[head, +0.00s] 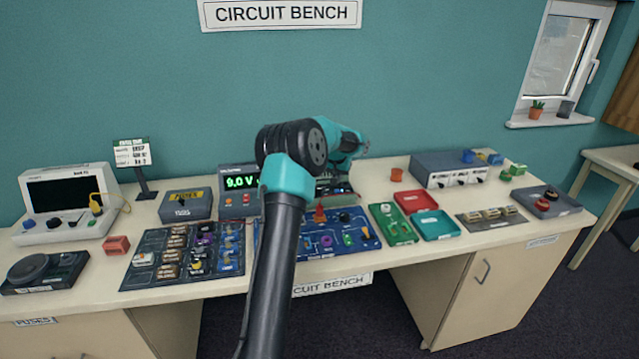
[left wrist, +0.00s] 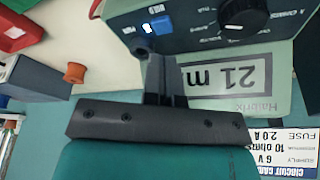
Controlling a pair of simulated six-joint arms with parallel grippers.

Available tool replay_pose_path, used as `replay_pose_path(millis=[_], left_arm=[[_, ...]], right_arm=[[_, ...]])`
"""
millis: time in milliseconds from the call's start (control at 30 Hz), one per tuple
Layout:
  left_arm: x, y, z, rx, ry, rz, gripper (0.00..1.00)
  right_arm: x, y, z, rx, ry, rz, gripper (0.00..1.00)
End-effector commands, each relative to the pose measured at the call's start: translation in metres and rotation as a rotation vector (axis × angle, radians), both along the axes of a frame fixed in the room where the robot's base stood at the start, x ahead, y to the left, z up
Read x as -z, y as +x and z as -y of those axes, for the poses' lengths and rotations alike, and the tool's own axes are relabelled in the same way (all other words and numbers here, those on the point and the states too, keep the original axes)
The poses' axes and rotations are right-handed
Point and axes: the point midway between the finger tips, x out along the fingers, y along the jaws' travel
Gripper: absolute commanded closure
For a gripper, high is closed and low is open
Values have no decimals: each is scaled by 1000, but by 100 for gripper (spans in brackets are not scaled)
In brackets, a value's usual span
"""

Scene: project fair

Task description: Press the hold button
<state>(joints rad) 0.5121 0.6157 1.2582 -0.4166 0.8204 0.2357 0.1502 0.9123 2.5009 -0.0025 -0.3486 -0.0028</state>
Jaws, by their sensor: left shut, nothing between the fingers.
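The hold button (left wrist: 161,24) is a blue key on the dark face of a meter (left wrist: 200,28) at the top of the left wrist view, with a small lit white mark beside it and an upside-down label above. The meter has a black dial and a grey display reading "21 m". My left gripper (left wrist: 144,45) is shut and empty. Its tips appear just below the button in that view; I cannot tell whether they touch the meter. In the head view my left gripper (head: 363,147) is mostly behind its own wrist, which also hides much of the meter. My right gripper is not seen.
An orange spool (head: 397,174) and a grey box with switches (head: 455,168) stand right of the gripper.

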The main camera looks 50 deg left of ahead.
Motion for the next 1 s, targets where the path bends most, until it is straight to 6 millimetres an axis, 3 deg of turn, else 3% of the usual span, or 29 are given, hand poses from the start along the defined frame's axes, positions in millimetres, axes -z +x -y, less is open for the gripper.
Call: replay_pose_path(millis=[1000], left_arm=[[-61, 0, 0, 0, -1, 1, 100]], right_arm=[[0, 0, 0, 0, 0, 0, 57]])
